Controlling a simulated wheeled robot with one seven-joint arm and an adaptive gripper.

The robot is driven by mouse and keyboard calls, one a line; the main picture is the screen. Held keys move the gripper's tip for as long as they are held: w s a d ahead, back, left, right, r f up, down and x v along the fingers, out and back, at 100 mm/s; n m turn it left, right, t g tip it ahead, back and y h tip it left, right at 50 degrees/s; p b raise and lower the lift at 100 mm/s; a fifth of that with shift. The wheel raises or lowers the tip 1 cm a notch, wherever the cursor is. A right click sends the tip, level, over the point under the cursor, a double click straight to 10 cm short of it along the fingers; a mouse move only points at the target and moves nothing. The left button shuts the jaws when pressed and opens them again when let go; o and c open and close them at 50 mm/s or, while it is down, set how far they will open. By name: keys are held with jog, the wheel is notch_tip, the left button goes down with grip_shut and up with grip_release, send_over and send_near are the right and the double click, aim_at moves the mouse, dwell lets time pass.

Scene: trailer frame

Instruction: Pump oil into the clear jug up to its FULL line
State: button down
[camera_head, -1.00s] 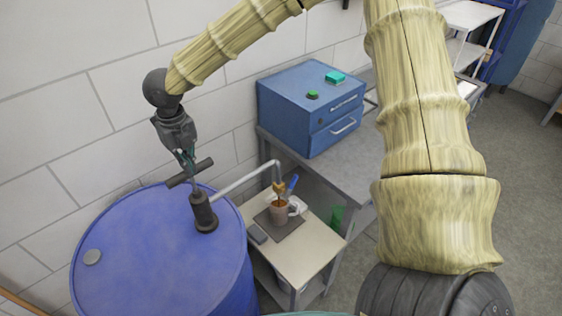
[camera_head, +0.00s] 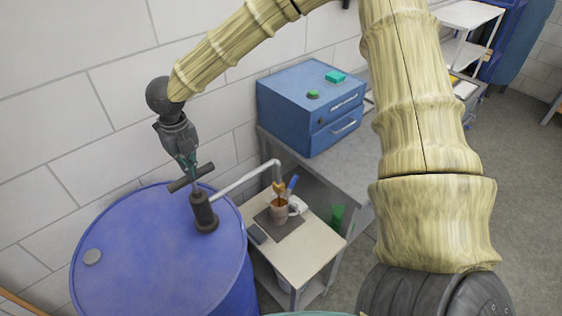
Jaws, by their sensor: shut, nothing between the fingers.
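The blue drum (camera_head: 150,255) stands at the lower left with a dark pump (camera_head: 204,212) upright on its lid. The pump's T-shaped handle (camera_head: 178,185) is at the top of a short rod. My gripper (camera_head: 190,172) points down at the handle's middle, shut with nothing held; touching or just above it, I cannot tell. A grey spout (camera_head: 245,180) runs right from the pump and bends down over the jug (camera_head: 278,210). The jug is small, with a handle on its right and brownish contents. Golden-brown oil (camera_head: 279,188) shows at the spout's end. The FULL line is too small to read.
The jug stands on a dark mat (camera_head: 289,228) on a small pale table (camera_head: 302,256). A dark flat object (camera_head: 257,233) lies at its left. A blue drawer cabinet (camera_head: 310,105) stands on a grey bench behind. The white block wall is close behind the drum.

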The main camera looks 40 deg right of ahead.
notch_tip(320, 180, up, 2)
jog(key=shift+r+p, duration=0.2)
jog(key=shift+p, duration=0.55)
notch_tip(320, 180, up, 8)
dwell(0.6)
